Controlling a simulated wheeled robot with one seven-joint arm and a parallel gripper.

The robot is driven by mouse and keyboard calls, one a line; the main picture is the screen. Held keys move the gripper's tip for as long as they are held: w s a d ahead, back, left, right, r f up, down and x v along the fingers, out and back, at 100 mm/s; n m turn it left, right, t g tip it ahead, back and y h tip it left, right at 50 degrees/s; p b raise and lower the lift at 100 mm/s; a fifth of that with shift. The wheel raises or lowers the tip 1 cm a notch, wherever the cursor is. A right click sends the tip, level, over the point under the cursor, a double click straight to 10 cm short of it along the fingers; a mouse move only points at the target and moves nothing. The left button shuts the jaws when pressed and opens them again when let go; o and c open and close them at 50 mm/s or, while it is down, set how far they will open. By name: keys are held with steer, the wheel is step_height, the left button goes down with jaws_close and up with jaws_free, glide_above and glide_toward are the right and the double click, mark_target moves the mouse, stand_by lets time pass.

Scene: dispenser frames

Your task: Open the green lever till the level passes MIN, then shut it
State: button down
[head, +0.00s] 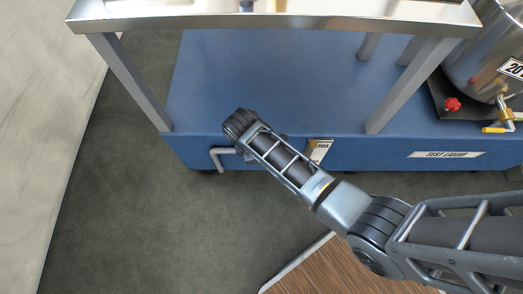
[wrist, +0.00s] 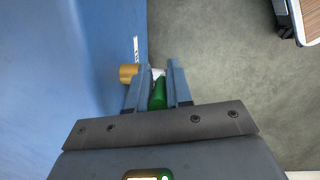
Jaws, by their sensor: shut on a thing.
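In the wrist view, the green lever (wrist: 158,94) lies between the two fingers of my gripper (wrist: 158,72), which is shut on it. A brass fitting (wrist: 128,73) shows just left of the fingers, against the blue front panel. In the head view, my arm reaches from the right to the blue bench's front, and its wrist hides the lever and most of my gripper. No level gauge or MIN mark can be made out in either view, so the level cannot be told.
The blue bench (head: 250,75) carries a steel-framed table (head: 290,22). A grey bent pipe (head: 217,155) and a small tag (head: 319,150) are on its front. Floor at front left is clear.

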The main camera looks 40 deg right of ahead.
steer(key=shift+w+a+g+h, duration=0.25)
steer(key=shift+a+g+h, duration=0.1)
steer(key=shift+g+h, duration=0.3)
steer(key=c, duration=1.1)
jaws_free()
steer(key=p+v, duration=0.2)
steer(key=v, duration=0.6)
steer(key=shift+a+p, duration=0.15)
steer(key=shift+p, duration=0.15)
steer(key=shift+f, duration=0.1)
